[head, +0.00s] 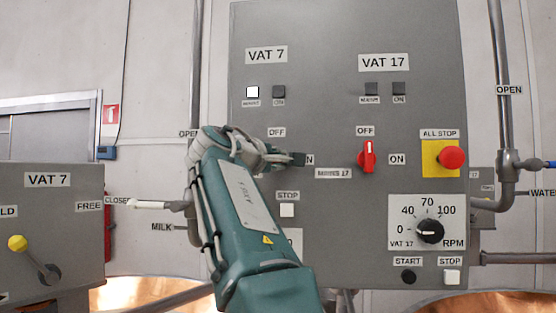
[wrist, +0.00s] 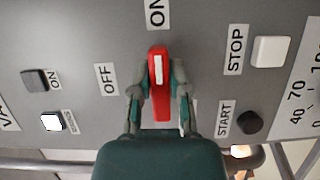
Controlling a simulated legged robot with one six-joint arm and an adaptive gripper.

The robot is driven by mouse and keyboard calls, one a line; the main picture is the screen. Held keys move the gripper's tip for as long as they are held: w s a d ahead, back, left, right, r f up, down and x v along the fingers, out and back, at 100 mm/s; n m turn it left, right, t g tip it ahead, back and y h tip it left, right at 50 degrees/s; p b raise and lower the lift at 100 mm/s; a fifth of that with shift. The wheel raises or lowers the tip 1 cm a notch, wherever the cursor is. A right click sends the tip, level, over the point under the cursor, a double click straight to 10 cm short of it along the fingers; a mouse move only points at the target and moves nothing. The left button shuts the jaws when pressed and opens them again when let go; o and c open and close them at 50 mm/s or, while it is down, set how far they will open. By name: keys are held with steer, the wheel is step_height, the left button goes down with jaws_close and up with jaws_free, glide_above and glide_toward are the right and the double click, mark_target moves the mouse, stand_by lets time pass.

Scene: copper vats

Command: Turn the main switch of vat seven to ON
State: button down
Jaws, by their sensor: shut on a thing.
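The VAT 7 main switch is a red knob (wrist: 158,90) with a white pointer mark. In the wrist view its long axis runs up and down, the marked end towards the ON label (wrist: 157,12); the OFF label (wrist: 106,79) is off to the side. My gripper (wrist: 160,92) is shut on the knob, a finger on each side. In the head view my gripper (head: 297,159) is at the panel under the VAT 7 sign (head: 266,55), and my arm hides the knob. Of the two VAT 7 lamps, the left one (head: 252,92) is lit white and the ON lamp (head: 279,92) is dark.
To the right on the same panel are the red VAT 17 switch (head: 367,156), pointing up to OFF, and the red ALL STOP button (head: 452,157). A white STOP button (head: 287,210) sits just below my gripper. A dark START button (wrist: 250,122) is close by.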

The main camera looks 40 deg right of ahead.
steer(key=c, duration=0.6)
jaws_free()
steer(key=shift+w+f, duration=0.2)
steer(key=shift+w, duration=0.05)
steer(key=shift+d, duration=0.1)
steer(key=v, duration=1.2)
